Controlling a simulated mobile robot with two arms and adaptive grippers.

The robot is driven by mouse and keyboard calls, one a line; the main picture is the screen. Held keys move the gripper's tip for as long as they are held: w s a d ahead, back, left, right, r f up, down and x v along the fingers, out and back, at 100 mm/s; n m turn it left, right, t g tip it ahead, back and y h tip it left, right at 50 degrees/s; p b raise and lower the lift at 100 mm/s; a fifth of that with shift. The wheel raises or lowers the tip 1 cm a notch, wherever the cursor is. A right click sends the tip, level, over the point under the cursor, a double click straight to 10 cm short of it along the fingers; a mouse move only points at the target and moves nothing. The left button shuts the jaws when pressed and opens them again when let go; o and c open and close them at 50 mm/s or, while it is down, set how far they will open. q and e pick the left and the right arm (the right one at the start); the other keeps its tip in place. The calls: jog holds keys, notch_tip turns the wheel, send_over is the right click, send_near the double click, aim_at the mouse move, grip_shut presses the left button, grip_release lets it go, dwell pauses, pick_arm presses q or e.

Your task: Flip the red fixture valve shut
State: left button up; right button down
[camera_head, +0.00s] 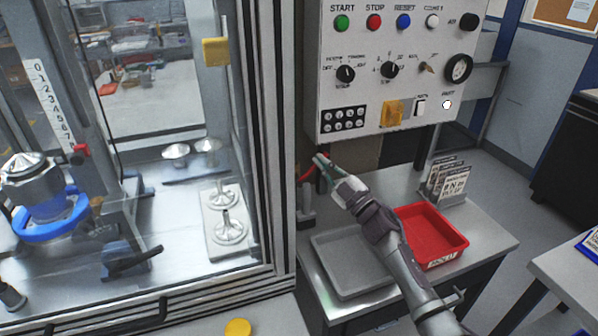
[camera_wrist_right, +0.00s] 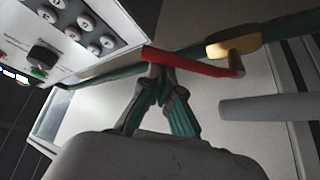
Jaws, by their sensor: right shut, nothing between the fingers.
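The red valve handle (camera_wrist_right: 195,63) shows in the right wrist view as a long flat lever, bent at its right end beside a brass-coloured body (camera_wrist_right: 235,42). In the head view only a small part of the red handle (camera_head: 308,172) shows, left of my right gripper (camera_head: 321,162). My right gripper is shut and empty. In the right wrist view its fingertips (camera_wrist_right: 161,72) meet at the lever's left part; they overlap it in the picture, and I cannot tell whether they touch. My left gripper is not in view.
A control panel (camera_head: 395,22) hangs above my right gripper. A glass-fronted machine (camera_head: 281,130) stands to the left. A grey tray (camera_head: 322,240) and a red bin (camera_head: 456,240) sit on the bench below my arm. A card holder (camera_head: 446,182) stands behind the bin.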

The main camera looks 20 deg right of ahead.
pick_arm(q)
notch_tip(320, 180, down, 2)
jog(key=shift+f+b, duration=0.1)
jog(key=shift+b, duration=0.7)
pick_arm(e)
jog(key=shift+d+f+m+t+h, duration=0.45)
jog(key=shift+d+f+m, duration=0.3)
jog(key=shift+m, duration=0.25)
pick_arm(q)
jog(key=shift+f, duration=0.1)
